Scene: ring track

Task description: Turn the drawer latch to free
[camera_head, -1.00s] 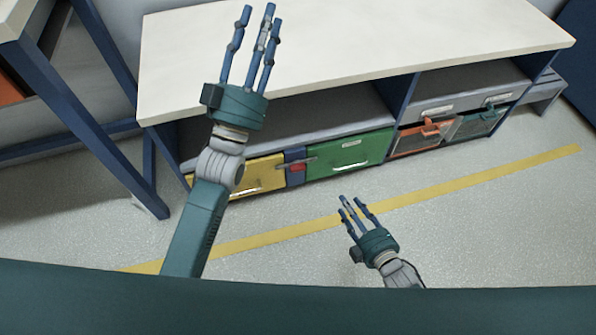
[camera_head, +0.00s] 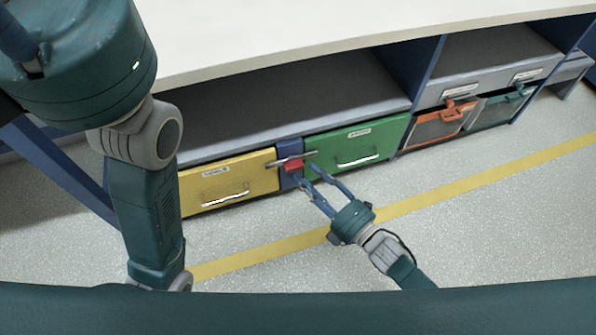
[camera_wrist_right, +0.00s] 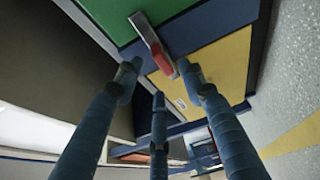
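The drawer latch (camera_head: 293,166) is a red block with a grey metal bar, on the blue divider between the yellow drawer (camera_head: 229,183) and the green drawer (camera_head: 356,141). In the head view the bar lies nearly level, with its right end over the green drawer's edge. My right gripper (camera_head: 306,173) is open, its fingers spread close to the latch. In the right wrist view the red part (camera_wrist_right: 162,62) shows between two fingertips; contact is unclear.
The white worktop (camera_head: 300,35) overhangs the drawers. Orange (camera_head: 437,127) and teal (camera_head: 497,110) bins stand to the right of the green drawer. A yellow floor stripe (camera_head: 440,187) crosses the clear floor in front.

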